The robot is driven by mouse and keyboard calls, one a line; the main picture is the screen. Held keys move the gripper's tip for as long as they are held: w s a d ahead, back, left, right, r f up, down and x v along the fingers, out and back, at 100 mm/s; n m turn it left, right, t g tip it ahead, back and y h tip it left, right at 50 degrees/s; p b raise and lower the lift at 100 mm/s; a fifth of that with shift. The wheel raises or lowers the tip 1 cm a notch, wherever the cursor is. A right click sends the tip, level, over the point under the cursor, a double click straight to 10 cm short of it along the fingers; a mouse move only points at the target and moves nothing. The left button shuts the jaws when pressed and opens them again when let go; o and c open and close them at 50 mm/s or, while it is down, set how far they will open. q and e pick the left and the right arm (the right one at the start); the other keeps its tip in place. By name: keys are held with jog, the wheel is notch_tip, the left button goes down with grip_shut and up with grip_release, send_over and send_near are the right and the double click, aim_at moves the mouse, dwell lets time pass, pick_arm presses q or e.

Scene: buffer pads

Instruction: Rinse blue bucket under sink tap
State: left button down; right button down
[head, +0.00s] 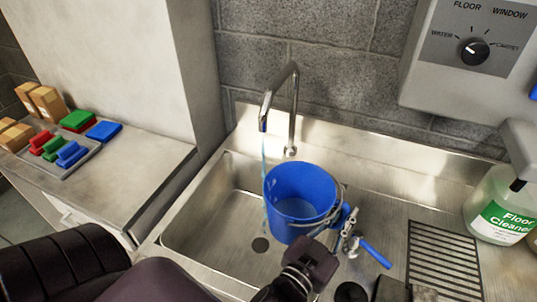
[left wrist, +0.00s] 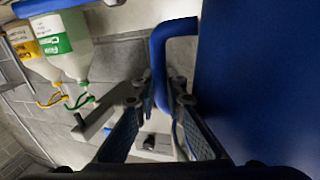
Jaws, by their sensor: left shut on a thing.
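The blue bucket (head: 284,222) is upright over the sink basin (head: 205,215), its open top facing up. My left gripper (head: 348,240) is shut on the bucket's blue side handle, at the bucket's right. In the left wrist view, the fingers (left wrist: 160,98) close around the lower part of the handle (left wrist: 172,32), beside the bucket wall (left wrist: 260,80). The tap (head: 291,95) is running. Its thin water stream (head: 264,150) falls at the bucket's left edge. My right gripper is not seen.
A grey dispenser (head: 470,50) hangs on the wall at right, above a floor cleaner bottle (head: 494,215). A drain grate (head: 443,260) lies right of the basin. A counter (head: 130,185) at left holds a tray of coloured pads and some boxes. The basin's left part is free.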

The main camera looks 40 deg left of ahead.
pick_arm(q)
jog(key=shift+s+d+n, duration=0.15)
jog(key=shift+d+n, duration=0.15)
jog(key=shift+n, duration=0.2)
